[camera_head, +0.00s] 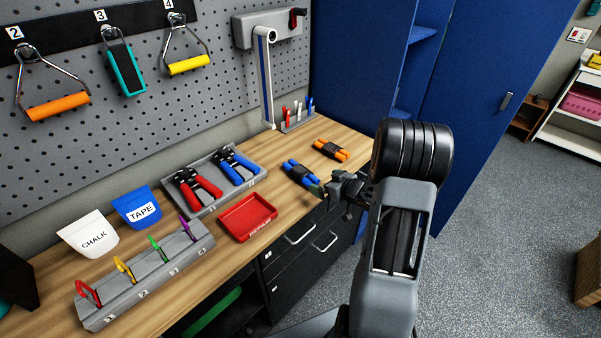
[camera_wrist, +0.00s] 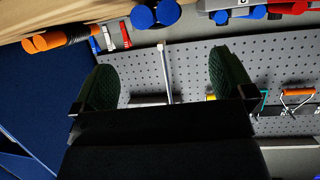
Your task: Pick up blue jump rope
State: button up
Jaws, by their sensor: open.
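The blue jump rope (camera_head: 293,167) is a short bundle of blue handles with a black band around the middle. It lies on the wooden bench top near the front edge. My gripper (camera_head: 318,190) is at the bench's front edge, just to the right and front of the blue jump rope. In the wrist view my gripper (camera_wrist: 162,65) has its two dark green fingers spread wide with nothing between them. The blue jump rope (camera_wrist: 143,17) shows there at the top edge, partly cut off, beyond the fingertips. I cannot tell whether a finger touches it.
An orange jump rope (camera_head: 332,150) lies close behind the blue one, also in the wrist view (camera_wrist: 45,42). A red tray (camera_head: 248,218) sits to its left, and a grey tray (camera_head: 204,200) holds red and blue grips. A blue cabinet (camera_head: 480,100) stands behind right.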

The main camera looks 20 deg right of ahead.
aim_at(307, 174)
jog(key=x, duration=0.5)
jog(key=shift+p+x, duration=1)
jog(key=shift+x, duration=1.65)
jog(key=shift+w+r, duration=0.1)
jog(key=shift+r, duration=0.05)
jog(key=shift+c, duration=0.4)
jog(key=c, duration=1)
jog(key=shift+r, duration=0.1)
